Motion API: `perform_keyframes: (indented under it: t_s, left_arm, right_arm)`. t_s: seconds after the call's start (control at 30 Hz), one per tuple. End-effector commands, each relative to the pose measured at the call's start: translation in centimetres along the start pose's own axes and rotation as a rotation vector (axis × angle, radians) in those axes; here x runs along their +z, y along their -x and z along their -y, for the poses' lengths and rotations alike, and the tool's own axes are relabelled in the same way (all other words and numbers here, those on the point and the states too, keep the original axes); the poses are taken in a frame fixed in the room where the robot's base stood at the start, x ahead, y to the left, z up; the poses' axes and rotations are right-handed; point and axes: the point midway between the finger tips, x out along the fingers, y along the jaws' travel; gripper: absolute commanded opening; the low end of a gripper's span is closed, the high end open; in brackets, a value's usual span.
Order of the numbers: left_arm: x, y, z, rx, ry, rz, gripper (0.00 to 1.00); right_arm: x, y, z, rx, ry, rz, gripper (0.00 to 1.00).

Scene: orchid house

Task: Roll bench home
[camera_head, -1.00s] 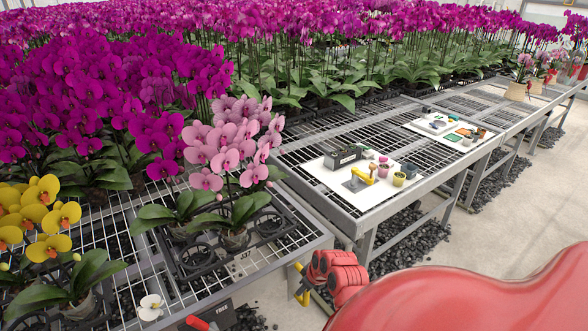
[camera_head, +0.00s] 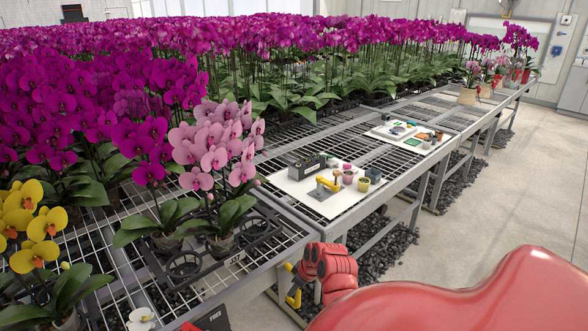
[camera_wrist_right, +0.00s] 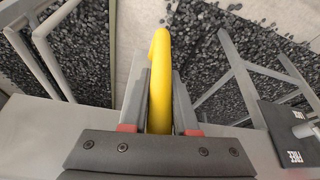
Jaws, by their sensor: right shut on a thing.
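The near bench (camera_head: 250,280) is a grey metal frame with a wire-mesh top, and it carries potted orchids. A yellow handle (camera_head: 293,299) is at its aisle-side edge. My right gripper (camera_head: 293,283), on a red arm, is shut on this handle. In the right wrist view the yellow handle (camera_wrist_right: 160,75) stands between the two fingers, and part of it is hidden by them.
A second bench (camera_head: 398,187) stands close beyond the near one, bearing a white board (camera_head: 290,190) with a yellow tool and small pots. Pink orchids (camera_head: 215,150) stand in a black tray near the edge. Dark gravel lies underneath. The pale aisle floor (camera_head: 480,215) is open at right.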

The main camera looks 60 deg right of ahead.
Motion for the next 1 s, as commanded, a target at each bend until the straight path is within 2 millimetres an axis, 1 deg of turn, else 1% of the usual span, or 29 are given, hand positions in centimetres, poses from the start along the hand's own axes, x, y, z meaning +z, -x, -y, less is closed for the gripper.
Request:
perform_keyframes:
  t_s: [0.03,0.13,0.17,0.3,0.6,0.73,0.87,1.0]
  left_arm:
    - [0.0,0.0,0.0,0.0,0.0,0.0,0.0]
    - [0.0,0.0,0.0,0.0,0.0,0.0,0.0]
    - [0.0,0.0,0.0,0.0,0.0,0.0,0.0]
    - [0.0,0.0,0.0,0.0,0.0,0.0,0.0]
    - [0.0,0.0,0.0,0.0,0.0,0.0,0.0]
    - [0.0,0.0,0.0,0.0,0.0,0.0,0.0]
    - [0.0,0.1,0.0,0.0,0.0,0.0,0.0]
    - [0.0,0.1,0.0,0.0,0.0,0.0,0.0]
  right_arm:
    - [0.0,0.2,-0.4,0.011,-0.003,-0.002,0.0]
    - [0.0,0.3,-0.5,0.013,-0.003,-0.002,0.0]
    - [0.0,0.3,-0.5,0.013,-0.003,-0.002,0.31]
    - [0.0,0.2,-0.4,0.011,-0.003,-0.002,0.56]
    - [0.0,0.2,-0.3,0.008,-0.002,-0.001,0.57]
    - [0.0,1.0,-0.4,0.009,-0.003,-0.003,0.57]
    - [0.1,3.1,-0.4,0.012,-0.001,-0.002,0.57]
    - [0.0,6.9,-0.5,0.016,-0.002,-0.005,0.57]
